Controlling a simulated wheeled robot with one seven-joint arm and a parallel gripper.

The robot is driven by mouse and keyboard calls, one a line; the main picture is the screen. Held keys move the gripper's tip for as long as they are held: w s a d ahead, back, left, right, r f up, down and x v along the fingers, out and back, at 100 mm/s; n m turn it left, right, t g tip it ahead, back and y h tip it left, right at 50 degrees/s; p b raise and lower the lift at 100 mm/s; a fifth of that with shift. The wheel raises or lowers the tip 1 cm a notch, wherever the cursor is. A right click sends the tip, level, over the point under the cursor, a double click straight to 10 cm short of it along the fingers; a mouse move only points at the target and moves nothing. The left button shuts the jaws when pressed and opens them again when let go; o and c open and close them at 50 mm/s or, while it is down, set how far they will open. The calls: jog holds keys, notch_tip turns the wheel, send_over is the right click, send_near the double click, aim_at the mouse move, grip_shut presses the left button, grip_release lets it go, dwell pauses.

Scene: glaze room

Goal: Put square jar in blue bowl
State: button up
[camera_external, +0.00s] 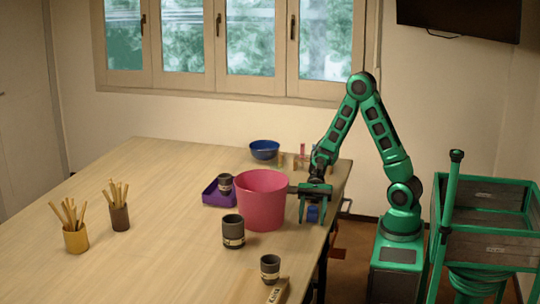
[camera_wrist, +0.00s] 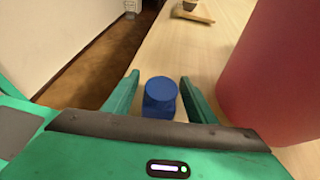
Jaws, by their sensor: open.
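A blue jar with a round lid and a squarish body (camera_wrist: 160,97) stands on the table near its right edge. In the external view, the jar (camera_external: 313,213) shows between the fingers of my gripper (camera_external: 314,217). My gripper points down and is open, with one finger on each side of the jar. In the wrist view, the fingers (camera_wrist: 160,78) show a gap to the jar on both sides, and its lower part is hidden by the gripper body. The blue bowl (camera_external: 264,149) stands at the far side of the table and looks empty.
A big pink bucket (camera_external: 262,203) stands close beside my gripper; it also shows in the wrist view (camera_wrist: 272,80). A purple tray (camera_external: 212,197) holds a dark cup. Small bottles (camera_external: 295,162) stand by the bowl. Dark cups (camera_external: 233,232) stand in front.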

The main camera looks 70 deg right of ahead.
jog(key=shift+o, duration=0.5)
jog(key=v, duration=0.9)
jog(key=shift+w+d+f, duration=0.1)
jog(key=shift+d, duration=0.3)
